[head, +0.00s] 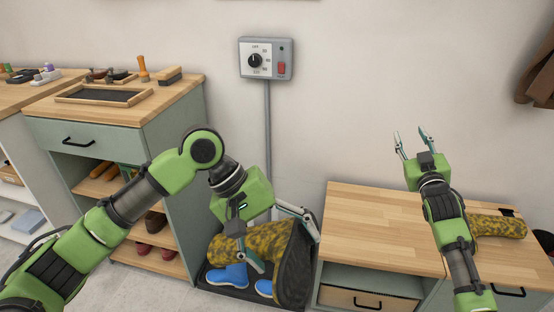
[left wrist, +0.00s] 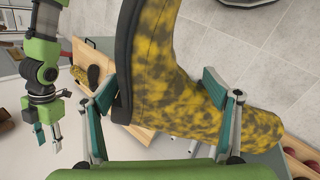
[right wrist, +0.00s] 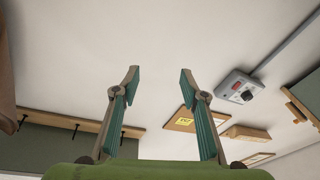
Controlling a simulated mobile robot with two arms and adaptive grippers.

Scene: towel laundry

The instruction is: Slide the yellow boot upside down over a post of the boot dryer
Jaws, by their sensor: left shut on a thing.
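The yellow boot, mottled with black (head: 262,240), is gripped by my left gripper (head: 284,245) in front of the wall, low beside the wooden bench. Its dark sole (head: 296,268) faces right and towards me. In the left wrist view the boot (left wrist: 165,65) lies between the two fingers (left wrist: 160,108). A second yellow mottled boot (head: 497,226) lies on its side on the right bench. My right gripper (head: 413,138) is open and empty above that bench; the right wrist view shows nothing between its fingers (right wrist: 160,85). No dryer post can be made out; the held boot hides much of the floor area.
A green cabinet (head: 170,140) stands to the left, the wooden bench (head: 365,225) to the right. A control box (head: 266,59) with a dial hangs on the wall. The bench's left part is clear.

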